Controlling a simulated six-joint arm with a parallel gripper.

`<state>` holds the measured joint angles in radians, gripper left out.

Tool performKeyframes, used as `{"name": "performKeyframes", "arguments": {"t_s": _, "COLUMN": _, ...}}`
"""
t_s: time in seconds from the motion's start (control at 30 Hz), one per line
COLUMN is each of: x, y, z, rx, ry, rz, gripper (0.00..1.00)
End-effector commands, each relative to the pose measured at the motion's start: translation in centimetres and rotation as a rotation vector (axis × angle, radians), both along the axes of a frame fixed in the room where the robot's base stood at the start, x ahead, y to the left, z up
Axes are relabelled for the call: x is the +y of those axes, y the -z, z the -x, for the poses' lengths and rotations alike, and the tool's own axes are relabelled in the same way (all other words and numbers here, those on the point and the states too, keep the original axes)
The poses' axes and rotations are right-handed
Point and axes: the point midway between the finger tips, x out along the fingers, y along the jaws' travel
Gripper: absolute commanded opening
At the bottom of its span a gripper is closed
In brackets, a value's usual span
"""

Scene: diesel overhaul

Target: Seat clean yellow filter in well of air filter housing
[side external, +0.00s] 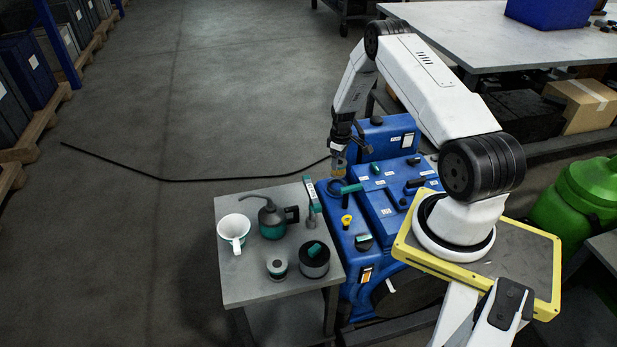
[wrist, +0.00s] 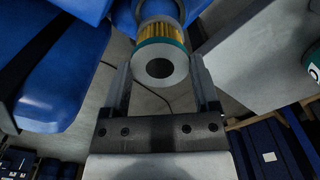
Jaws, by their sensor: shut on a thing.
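The yellow filter (wrist: 160,52) has yellow pleats, a teal band and a pale end cap with a dark central hole. My gripper (wrist: 161,72) is shut on it, with one finger on each side. In the side external view, my gripper (side external: 338,160) points down and holds the filter (side external: 339,169) over the far left corner of the blue engine. The air filter housing (side external: 334,196) appears as a dark ring just below the filter. A blue rounded part shows behind the filter at the top of the wrist view. I cannot tell whether the filter enters the well.
A teal bar (side external: 351,188) lies close to the housing. A grey side table (side external: 240,272) holds a white mug (side external: 233,232), an oil can (side external: 272,220), a grey-teal cylinder (side external: 277,267), a black round part (side external: 315,262) and a teal-handled tool (side external: 311,197). Floor left is mostly clear.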

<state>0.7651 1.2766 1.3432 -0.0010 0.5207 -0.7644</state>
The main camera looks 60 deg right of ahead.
Motion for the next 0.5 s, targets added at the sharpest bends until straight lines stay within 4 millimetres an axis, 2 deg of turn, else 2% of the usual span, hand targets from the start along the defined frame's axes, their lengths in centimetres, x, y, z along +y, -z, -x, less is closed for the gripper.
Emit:
{"name": "performKeyframes", "arguments": {"t_s": 0.3, "x": 0.0, "y": 3.0, "z": 0.0, "rx": 0.001, "ry": 0.000, "rz": 0.000, "gripper": 0.19}}
{"name": "performKeyframes", "arguments": {"t_s": 0.5, "x": 0.0, "y": 4.1, "z": 0.0, "rx": 0.000, "ry": 0.000, "rz": 0.000, "gripper": 0.19}}
